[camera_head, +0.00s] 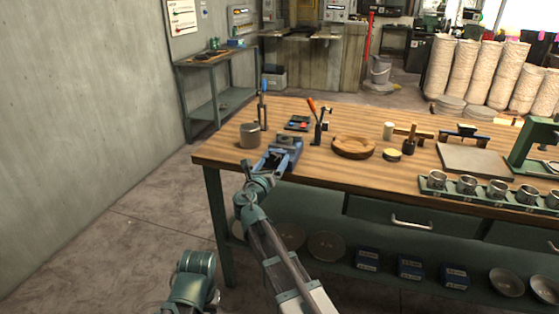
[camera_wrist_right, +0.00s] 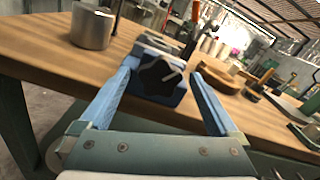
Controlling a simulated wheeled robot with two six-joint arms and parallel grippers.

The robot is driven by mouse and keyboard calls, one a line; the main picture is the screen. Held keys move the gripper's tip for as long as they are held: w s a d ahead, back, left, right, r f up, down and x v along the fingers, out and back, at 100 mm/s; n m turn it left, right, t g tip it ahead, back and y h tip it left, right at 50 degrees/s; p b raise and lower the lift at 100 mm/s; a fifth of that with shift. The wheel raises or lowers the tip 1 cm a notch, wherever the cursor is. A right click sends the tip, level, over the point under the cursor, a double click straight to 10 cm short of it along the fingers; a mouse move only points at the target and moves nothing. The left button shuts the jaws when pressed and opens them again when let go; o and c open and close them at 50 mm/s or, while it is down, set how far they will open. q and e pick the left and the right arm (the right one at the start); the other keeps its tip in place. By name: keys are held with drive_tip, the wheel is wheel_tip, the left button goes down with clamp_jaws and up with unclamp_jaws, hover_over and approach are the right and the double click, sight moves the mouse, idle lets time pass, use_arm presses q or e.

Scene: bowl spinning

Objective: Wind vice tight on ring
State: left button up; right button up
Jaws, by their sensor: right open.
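The blue vice (camera_head: 287,147) stands at the near left edge of the wooden bench. In the right wrist view its blue body (camera_wrist_right: 174,93) carries a black star-shaped knob (camera_wrist_right: 160,75) facing me. My right gripper (camera_head: 273,163) is at the vice's near end. In the wrist view its two blue fingers (camera_wrist_right: 163,74) are spread, one on each side of the knob, with gaps visible between them and it. I cannot make out a ring in the vice jaws.
A grey metal cylinder (camera_head: 250,136) stands just left of the vice. An orange-handled toggle clamp (camera_head: 318,124) and a round wooden block (camera_head: 353,147) are to its right. A row of metal cups (camera_head: 467,185) lies farther right. Bare wood (camera_head: 335,174) shows along the front.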

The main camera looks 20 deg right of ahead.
drive_tip(key=shift+w+d, duration=0.1)
drive_tip(key=shift+w, duration=0.05)
drive_tip(key=c, duration=1.4)
drive_tip(key=shift+o, duration=0.2)
